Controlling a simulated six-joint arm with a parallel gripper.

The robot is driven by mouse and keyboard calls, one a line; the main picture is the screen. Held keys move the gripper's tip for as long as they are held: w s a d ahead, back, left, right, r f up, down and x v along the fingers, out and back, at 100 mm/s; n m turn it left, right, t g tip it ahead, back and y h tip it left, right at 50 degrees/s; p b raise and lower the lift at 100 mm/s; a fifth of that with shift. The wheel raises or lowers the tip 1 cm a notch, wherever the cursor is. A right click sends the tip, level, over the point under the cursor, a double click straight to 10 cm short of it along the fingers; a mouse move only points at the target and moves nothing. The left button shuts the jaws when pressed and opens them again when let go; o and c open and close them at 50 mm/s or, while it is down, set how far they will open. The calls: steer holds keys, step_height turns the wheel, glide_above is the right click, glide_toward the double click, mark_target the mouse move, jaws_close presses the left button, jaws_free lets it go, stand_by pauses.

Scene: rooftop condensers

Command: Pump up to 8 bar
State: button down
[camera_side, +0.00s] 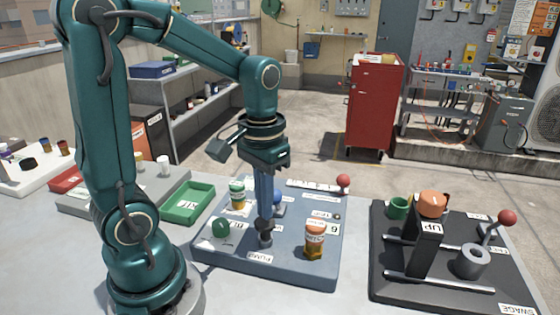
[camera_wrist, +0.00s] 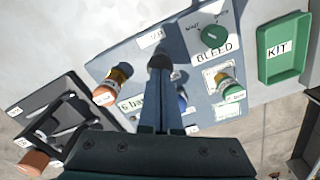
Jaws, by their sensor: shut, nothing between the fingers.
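A blue-grey pump panel (camera_side: 300,270) lies on the table in front of my arm. My gripper (camera_side: 265,218) points straight down, shut and empty, with its tips at the top of a dark upright knob (camera_side: 265,238) behind the PUMP label (camera_side: 259,258). The knob also shows at the fingertips in the wrist view (camera_wrist: 159,62); I cannot tell whether they touch. A white plate (camera_wrist: 130,104) reads "6 bar". A green BLEED knob (camera_wrist: 214,36) sits to one side. A blue part (camera_side: 278,197) behind my fingers is partly hidden.
An orange-capped bottle (camera_side: 314,241) and a green-capped one (camera_side: 237,195) stand on the panel. A red-ball lever (camera_side: 343,181) is at its back edge. A green KIT tray (camera_side: 190,204) lies left, and a black SWAGE rig (camera_side: 385,275) stands right.

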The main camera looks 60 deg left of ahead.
steer(key=shift+f, duration=1.55)
steer(key=shift+r, duration=1.9)
steer(key=shift+w+d+r, duration=0.1)
steer(key=shift+d+r, duration=0.15)
steer(key=shift+r, duration=0.15)
steer(key=s+d+r+m+t, duration=0.3)
steer(key=s+d+t, duration=0.1)
steer(key=t, duration=0.1)
steer(key=shift+s+d+r+t, duration=0.3)
steer(key=shift+s+d, duration=0.1)
